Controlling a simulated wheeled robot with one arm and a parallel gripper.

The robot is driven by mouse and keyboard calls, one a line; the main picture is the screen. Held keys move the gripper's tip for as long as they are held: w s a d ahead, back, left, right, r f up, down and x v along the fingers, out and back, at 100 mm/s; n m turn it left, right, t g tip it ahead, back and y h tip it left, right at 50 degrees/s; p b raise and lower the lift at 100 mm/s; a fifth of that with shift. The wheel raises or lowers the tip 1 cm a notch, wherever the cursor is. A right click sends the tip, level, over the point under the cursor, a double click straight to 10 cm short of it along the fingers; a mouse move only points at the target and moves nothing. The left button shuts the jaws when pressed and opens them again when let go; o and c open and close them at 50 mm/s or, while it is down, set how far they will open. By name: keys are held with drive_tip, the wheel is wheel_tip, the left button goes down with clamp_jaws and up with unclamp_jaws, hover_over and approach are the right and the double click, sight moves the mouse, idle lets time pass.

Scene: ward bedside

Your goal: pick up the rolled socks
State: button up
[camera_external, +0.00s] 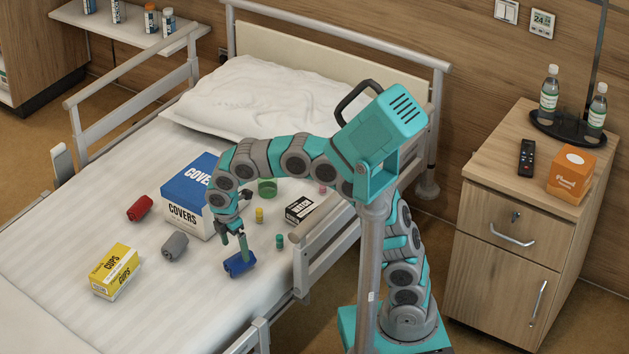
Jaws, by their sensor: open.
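Three small rolled bundles that look like rolled socks lie on the white bed: a blue roll (239,264), a grey roll (174,247) and a red roll (140,207). The picture does not show which one the task means. My gripper (234,241) is open and points down just above the blue roll, with its fingertips at the roll's upper edge. I cannot tell whether they touch it. The grey and red rolls lie to the left, apart from my gripper.
A blue-and-white covers box (188,200) stands close behind my gripper. A yellow cups box (116,271) lies at left. A black-and-white box (300,208), green ring (267,187) and small bottles (279,241) lie to the right. A bed rail (325,240) borders the near side.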

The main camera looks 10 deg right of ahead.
sight(237, 255)
drive_tip(key=f, duration=0.6)
drive_tip(key=shift+s+d, duration=0.1)
drive_tip(key=shift+d, duration=0.3)
drive_tip(key=c, duration=1.2)
drive_tip(key=shift+o, duration=0.2)
drive_tip(key=shift+r, duration=0.15)
